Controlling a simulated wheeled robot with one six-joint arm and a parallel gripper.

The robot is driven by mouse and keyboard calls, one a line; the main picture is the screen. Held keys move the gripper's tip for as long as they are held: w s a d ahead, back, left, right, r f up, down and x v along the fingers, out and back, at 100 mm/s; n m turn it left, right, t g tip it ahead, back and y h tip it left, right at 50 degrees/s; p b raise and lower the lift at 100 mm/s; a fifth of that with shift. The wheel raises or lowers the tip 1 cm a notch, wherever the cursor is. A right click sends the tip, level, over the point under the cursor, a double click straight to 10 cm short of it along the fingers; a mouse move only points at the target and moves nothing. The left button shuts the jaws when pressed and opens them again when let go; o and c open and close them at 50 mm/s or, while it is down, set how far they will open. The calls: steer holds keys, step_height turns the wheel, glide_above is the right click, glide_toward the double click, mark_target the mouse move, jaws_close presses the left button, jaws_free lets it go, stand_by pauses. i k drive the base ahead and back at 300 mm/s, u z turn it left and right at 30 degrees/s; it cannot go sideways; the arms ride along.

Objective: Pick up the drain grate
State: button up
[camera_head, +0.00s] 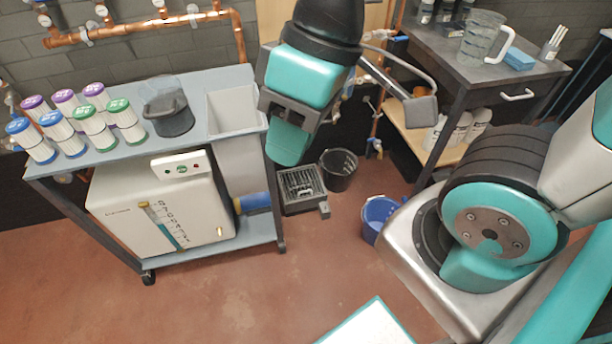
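The drain grate (301,184) is a small dark grey slatted piece low on the red floor, just right of the grey cart. It appears to sit on or in a grey box-like drain body; the exact seating is too small to tell. My gripper (357,114) hangs in the upper middle of the view, well above the floor and nearer the camera.
A black bucket (338,170) stands close right of the grate, and a blue bucket (379,215) stands further right. The grey cart (120,158), carrying filter cartridges and a white unit, is at left. A dark workbench (437,52) is at right. The floor in front is mostly clear.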

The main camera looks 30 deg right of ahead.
mark_target(312, 193)
steer(key=z, duration=0.75)
steer(key=i, duration=0.85)
steer(key=z, duration=0.9)
